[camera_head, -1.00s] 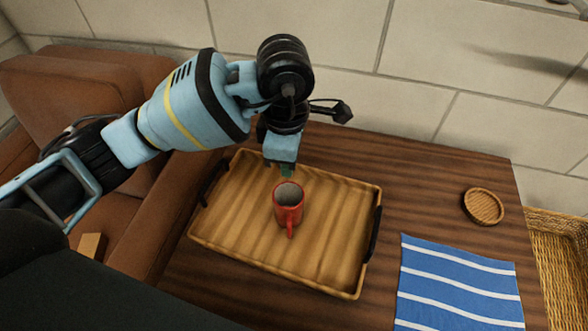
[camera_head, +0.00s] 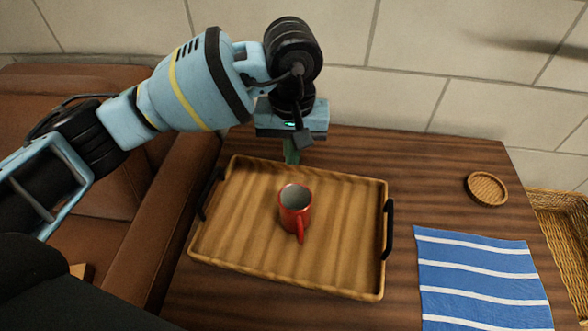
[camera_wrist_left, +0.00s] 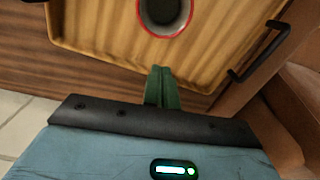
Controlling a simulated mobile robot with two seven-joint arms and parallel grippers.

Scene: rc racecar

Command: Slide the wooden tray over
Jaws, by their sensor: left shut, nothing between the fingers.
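The wooden tray (camera_head: 250,250) lies on the dark wood table and has a black handle at its left and right ends. A red mug (camera_head: 294,212) stands upright on the tray, near its middle. My left gripper (camera_head: 291,160) is shut and empty, its green fingers pointing down at the tray's far edge. In the left wrist view the shut fingers (camera_wrist_left: 161,88) lie by the edge of the tray (camera_wrist_left: 110,62), with the mug (camera_wrist_left: 165,18) just beyond. Whether the fingertips touch the tray I cannot tell. My right gripper does not show.
A blue cloth with white stripes (camera_head: 480,278) lies on the table right of the tray. A round wicker coaster (camera_head: 487,188) is at the far right. A wicker basket (camera_head: 565,240) stands beyond the right edge. A brown leather armchair (camera_head: 105,200) is at the left, a wall behind.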

